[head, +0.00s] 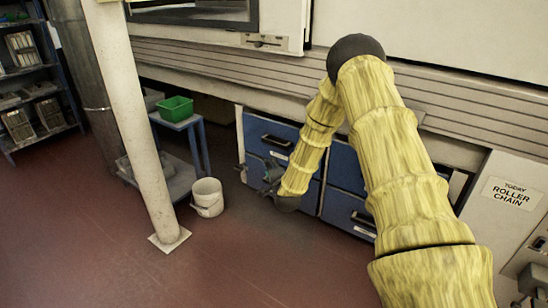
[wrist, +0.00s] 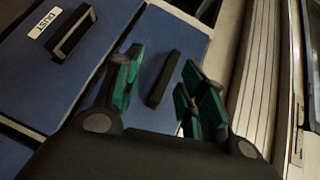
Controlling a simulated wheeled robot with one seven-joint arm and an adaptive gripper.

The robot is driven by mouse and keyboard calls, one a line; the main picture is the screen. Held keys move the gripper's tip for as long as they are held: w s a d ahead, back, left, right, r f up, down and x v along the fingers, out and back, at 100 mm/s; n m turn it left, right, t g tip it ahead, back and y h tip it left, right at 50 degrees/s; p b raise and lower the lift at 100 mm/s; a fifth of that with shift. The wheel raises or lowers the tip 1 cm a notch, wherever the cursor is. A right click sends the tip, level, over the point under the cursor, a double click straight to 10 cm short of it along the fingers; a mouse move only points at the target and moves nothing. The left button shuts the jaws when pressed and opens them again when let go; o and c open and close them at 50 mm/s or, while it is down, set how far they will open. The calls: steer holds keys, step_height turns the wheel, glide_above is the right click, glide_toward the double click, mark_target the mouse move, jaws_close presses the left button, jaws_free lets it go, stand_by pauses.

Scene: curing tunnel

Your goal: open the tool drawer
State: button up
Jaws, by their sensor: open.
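Blue drawer fronts (head: 272,131) sit in a cabinet under the long machine in the head view. My gripper (head: 256,172) is in front of the left drawers there, partly covering them. In the wrist view my gripper (wrist: 163,76) is open, with green finger pads either side of a black bar handle (wrist: 163,79) on a blue drawer front (wrist: 186,38). I cannot tell whether the pads touch the handle. No label on this drawer is readable.
A white bucket (head: 207,197) stands on the floor left of the cabinet. A blue stand (head: 181,124) with a green bin (head: 175,108) and a white post (head: 139,130) are further left. The red floor before the drawers is clear.

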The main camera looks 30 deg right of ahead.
mark_target(274, 145)
steer(key=w+d+m+b, duration=0.1)
steer(key=w+d+b, duration=0.1)
steer(key=w+d, duration=0.1)
steer(key=w+d+r+h+b, duration=0.1)
steer(key=w+d+b, duration=0.1)
steer(key=w, duration=0.3)
steer(key=w+d+m+t+b, duration=0.1)
steer(key=w+d+b, duration=0.1)
steer(key=w+d, duration=0.2)
steer(key=shift+w+d+r+m+h+b, duration=0.1)
steer(key=shift+w+r+m+h+b, duration=0.05)
steer(key=shift+r+m+h+b, duration=0.2)
jaws_close()
